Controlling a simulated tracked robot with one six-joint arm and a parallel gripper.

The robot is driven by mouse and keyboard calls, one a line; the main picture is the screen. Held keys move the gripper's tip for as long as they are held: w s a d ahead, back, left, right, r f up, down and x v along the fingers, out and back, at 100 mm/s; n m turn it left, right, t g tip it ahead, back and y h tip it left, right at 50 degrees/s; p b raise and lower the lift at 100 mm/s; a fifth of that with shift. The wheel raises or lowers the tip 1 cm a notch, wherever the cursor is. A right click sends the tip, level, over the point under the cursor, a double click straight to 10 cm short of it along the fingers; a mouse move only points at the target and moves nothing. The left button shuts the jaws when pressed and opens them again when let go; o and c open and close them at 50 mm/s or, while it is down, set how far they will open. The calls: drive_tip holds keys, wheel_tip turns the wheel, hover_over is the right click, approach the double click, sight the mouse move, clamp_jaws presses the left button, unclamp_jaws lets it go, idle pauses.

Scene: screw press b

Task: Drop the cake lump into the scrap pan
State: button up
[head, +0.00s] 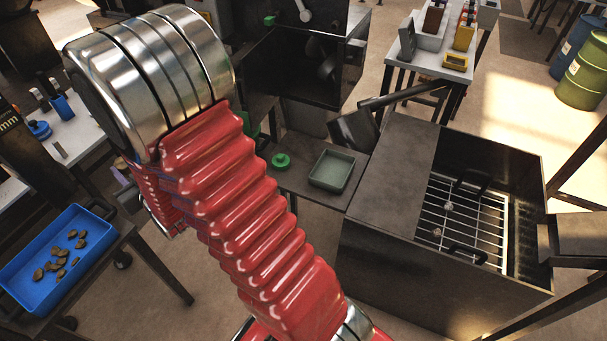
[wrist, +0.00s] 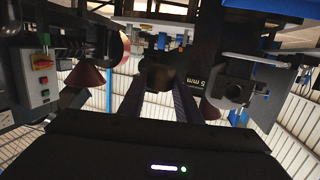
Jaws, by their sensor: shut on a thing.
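My gripper (wrist: 158,98) shows in the wrist view with its two dark fingers shut on a brown lump, the cake lump (wrist: 160,76), at their tips. In the head view my red-sleeved arm hides most of the gripper, and I cannot make out the lump there. A blue tray (head: 35,302) with several brown pieces in it stands on a dark table at the lower left. An empty shallow grey-green pan (head: 332,170) stands on a low dark table right of my arm. I cannot tell for sure which of the two is the scrap pan.
A large dark metal box with a wire rack (head: 465,215) stands at the right. A green round knob-like thing (head: 281,161) lies beside the grey-green pan. A white table (head: 430,60) with bottles is at the back. In the wrist view a control box (wrist: 40,72) is at the left.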

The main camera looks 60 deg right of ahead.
drive_tip(key=s+d+f+m+g+h, duration=0.2)
drive_tip(key=s+d+f+m+h, duration=0.15)
drive_tip(key=d, duration=0.75)
drive_tip(key=s+d+f+m+g+h, duration=0.2)
drive_tip(key=d+f+m+h, duration=0.15)
drive_tip(key=d, duration=0.75)
drive_tip(key=s+d+f+m+g+h, duration=0.2)
drive_tip(key=d+f+h, duration=0.15)
drive_tip(key=d, duration=0.75)
drive_tip(key=s+d+f+m+g+h, duration=0.2)
drive_tip(key=s+d+f+m+g, duration=0.2)
drive_tip(key=s+d, duration=0.5)
drive_tip(key=s+d+f+m+g+h, duration=0.2)
drive_tip(key=s+d+f+m+g, duration=0.2)
drive_tip(key=s+d, duration=0.6)
drive_tip(key=s+f+g, duration=0.2)
drive_tip(key=s+g, duration=0.1)
drive_tip(key=s, duration=0.3)
drive_tip(key=shift+f, duration=0.15)
hover_over(334, 178)
drive_tip(key=shift+d+f, duration=0.1)
drive_tip(key=shift+f, duration=2.85)
